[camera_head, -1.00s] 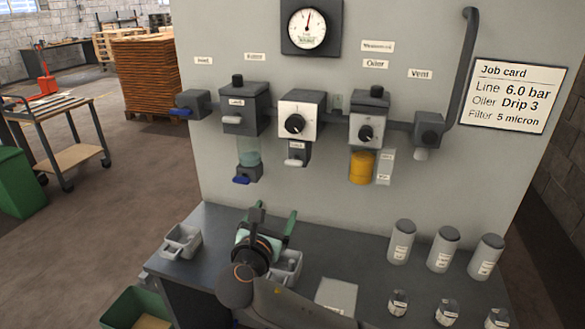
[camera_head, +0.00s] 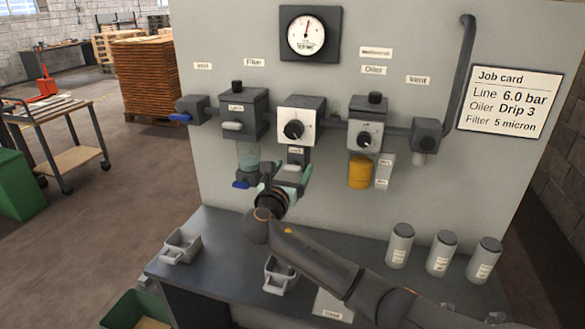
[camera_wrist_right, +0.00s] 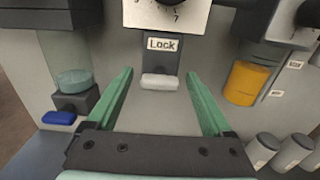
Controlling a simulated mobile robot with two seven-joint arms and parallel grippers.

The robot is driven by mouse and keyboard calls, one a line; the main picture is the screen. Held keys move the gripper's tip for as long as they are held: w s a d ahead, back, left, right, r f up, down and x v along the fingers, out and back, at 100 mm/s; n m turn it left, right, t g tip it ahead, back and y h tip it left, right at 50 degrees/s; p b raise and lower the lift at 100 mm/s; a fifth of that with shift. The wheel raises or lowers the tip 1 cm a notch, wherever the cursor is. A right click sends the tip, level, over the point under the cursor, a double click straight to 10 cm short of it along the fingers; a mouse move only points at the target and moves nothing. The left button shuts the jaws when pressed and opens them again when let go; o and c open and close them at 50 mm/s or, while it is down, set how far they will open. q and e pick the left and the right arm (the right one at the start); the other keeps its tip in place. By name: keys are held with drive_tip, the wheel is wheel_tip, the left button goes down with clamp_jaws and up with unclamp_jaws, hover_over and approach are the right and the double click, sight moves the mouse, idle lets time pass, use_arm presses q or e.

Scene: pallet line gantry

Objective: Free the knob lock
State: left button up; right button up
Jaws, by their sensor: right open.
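The knob lock is a dark block labelled "Lock" (camera_wrist_right: 162,58) with a pale tab (camera_wrist_right: 160,81) at its lower end. It hangs under the white-faced regulator (camera_head: 301,121) with its black knob (camera_head: 294,130); the block also shows in the head view (camera_head: 296,157), its lower part hidden by my gripper. My right gripper (camera_wrist_right: 158,74) is open and empty, its green fingers pointing at the panel. In the wrist view one finger lies on each side of the tab, with gaps. In the head view the right gripper (camera_head: 286,174) is just below the lock. My left gripper is not in view.
Left of the lock is the filter bowl (camera_wrist_right: 74,82) with a blue drain lever (camera_wrist_right: 60,118). Right of it is the oiler's yellow bowl (camera_wrist_right: 244,82). The bench below holds grey trays (camera_head: 181,247) and several canisters (camera_head: 400,246). A job card (camera_head: 510,102) is on the panel.

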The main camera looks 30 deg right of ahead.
drive_tip(key=shift+w+d, duration=0.15)
drive_tip(key=shift+d, duration=0.05)
clamp_jaws()
idle(0.6)
